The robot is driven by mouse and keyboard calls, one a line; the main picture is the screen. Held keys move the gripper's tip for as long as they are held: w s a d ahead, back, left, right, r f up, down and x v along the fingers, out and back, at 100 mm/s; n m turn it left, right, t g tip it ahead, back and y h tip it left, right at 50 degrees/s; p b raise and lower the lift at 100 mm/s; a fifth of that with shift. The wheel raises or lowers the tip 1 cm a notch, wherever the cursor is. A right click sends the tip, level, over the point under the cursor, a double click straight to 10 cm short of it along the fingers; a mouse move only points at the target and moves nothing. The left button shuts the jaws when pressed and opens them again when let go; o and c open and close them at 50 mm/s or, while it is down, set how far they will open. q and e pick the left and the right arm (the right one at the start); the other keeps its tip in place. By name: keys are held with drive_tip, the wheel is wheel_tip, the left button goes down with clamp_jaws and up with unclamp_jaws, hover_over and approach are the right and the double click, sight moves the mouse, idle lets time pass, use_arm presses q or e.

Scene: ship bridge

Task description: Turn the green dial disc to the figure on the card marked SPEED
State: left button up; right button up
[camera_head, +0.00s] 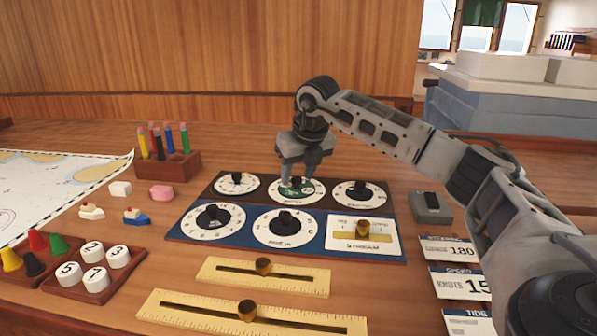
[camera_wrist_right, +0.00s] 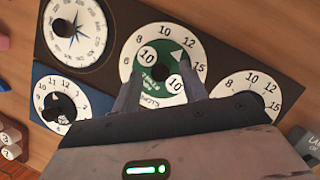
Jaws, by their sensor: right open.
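The green dial disc (camera_wrist_right: 144,76) sits inside a white number ring in the right wrist view; it also shows in the head view (camera_head: 288,192), partly hidden by my gripper. A white triangle on it points up-right, roughly towards 12. My right gripper (camera_head: 304,180) is over the dial, pointing down, jaws open. In the wrist view its two fingers (camera_wrist_right: 164,88) stand either side of the disc's lower half; contact cannot be told. The card marked SPEED (camera_head: 452,284) lies right of the panel, reading KNOTS 15, its edge covered by my arm.
Other dials surround it on the panel (camera_head: 318,213), including a compass dial (camera_head: 225,184) on the left and another dial (camera_head: 345,196) on the right. Brass-knobbed rulers (camera_head: 225,272) lie in front. A pencil block (camera_head: 180,167) stands behind left. A grey box (camera_head: 430,208) is to the right.

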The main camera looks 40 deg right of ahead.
clamp_jaws()
use_arm(q)
drive_tip(key=shift+s, duration=0.1)
use_arm(e)
drive_tip(key=shift+r+m, duration=0.1)
drive_tip(key=shift+m, duration=0.3)
drive_tip(key=m+h+p, duration=0.1)
drive_tip(key=m, duration=0.2)
drive_tip(key=shift+w+a+g, duration=0.1)
drive_tip(key=shift+a+g, duration=0.05)
drive_tip(key=shift+g, duration=0.15)
drive_tip(key=m+h+p, duration=0.1)
drive_tip(key=m, duration=0.2)
drive_tip(key=shift+a+g, duration=0.1)
drive_tip(key=shift+g, duration=0.2)
use_arm(q)
drive_tip(key=shift+s+a+r, duration=0.1)
drive_tip(key=shift+a+r, duration=0.1)
drive_tip(key=shift+r, duration=0.05)
use_arm(e)
drive_tip(key=shift+w+m+h, duration=0.1)
drive_tip(key=shift+m+h, duration=0.2)
drive_tip(key=shift+m, duration=0.2)
